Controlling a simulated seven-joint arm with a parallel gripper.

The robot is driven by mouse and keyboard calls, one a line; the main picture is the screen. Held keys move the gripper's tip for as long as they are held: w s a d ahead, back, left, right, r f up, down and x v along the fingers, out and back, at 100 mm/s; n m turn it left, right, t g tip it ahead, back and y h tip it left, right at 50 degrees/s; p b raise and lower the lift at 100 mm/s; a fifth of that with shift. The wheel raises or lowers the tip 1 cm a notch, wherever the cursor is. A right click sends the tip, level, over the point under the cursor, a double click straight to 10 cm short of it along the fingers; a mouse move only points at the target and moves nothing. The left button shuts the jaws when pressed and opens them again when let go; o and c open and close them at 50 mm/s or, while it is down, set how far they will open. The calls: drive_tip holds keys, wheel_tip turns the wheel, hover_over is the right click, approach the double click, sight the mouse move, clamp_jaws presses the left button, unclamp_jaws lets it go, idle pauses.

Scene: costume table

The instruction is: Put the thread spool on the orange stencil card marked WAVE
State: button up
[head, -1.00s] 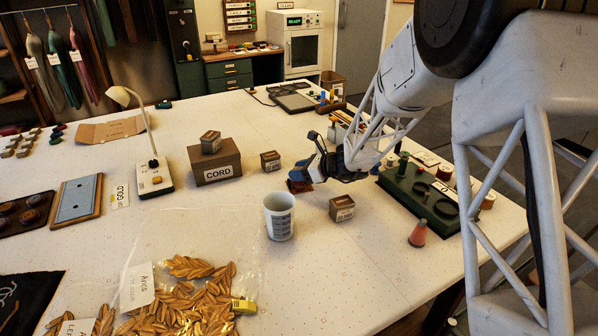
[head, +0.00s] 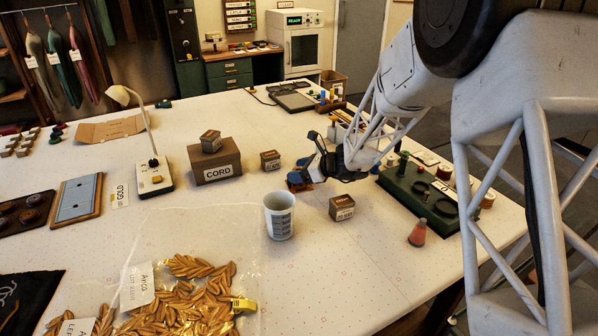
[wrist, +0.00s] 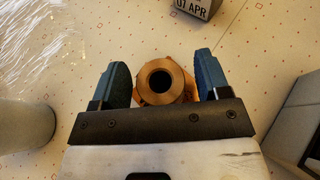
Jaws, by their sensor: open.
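My gripper (wrist: 163,82) is open, with its blue-padded fingers on either side of an orange-brown round spool (wrist: 162,98), which looks like the thread spool. The wrist view looks down on its dark central hole. I cannot tell whether either pad touches it. In the head view my gripper (head: 301,184) is low over the table, right of the CORD box, and the spool is mostly hidden behind the fingers. I cannot make out an orange stencil card marked WAVE in either view.
A white cup (head: 279,217) and a small labelled box (head: 342,208) stand close to my gripper. The CORD box (head: 216,163) and another small box (head: 270,160) are farther left. The front-middle table is clear.

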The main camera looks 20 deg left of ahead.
drive_tip(key=w+v, duration=0.1)
drive_tip(key=v, duration=1.1)
drive_tip(key=shift+s, duration=0.45)
drive_tip(key=shift+r, duration=0.1)
drive_tip(key=s+d+r+n+g+h, duration=0.1)
drive_tip(key=s+d+r+n+h, duration=0.3)
drive_tip(key=s+d, duration=0.4)
drive_tip(key=s+d+r+n+h, duration=0.1)
drive_tip(key=s+d+r+n, duration=0.45)
drive_tip(key=s, duration=0.45)
drive_tip(key=s+d+n+t+h, duration=0.1)
drive_tip(key=s+d+n+h, duration=0.3)
drive_tip(key=s+d, duration=0.5)
drive_tip(key=s+d+r+n+t+h, duration=0.1)
drive_tip(key=s+d+n+h, duration=0.3)
drive_tip(key=s+d, duration=0.6)
drive_tip(key=s+n, duration=0.1)
drive_tip(key=s, duration=0.5)
drive_tip(key=shift+d+r, duration=0.25)
drive_tip(key=shift+d, duration=0.05)
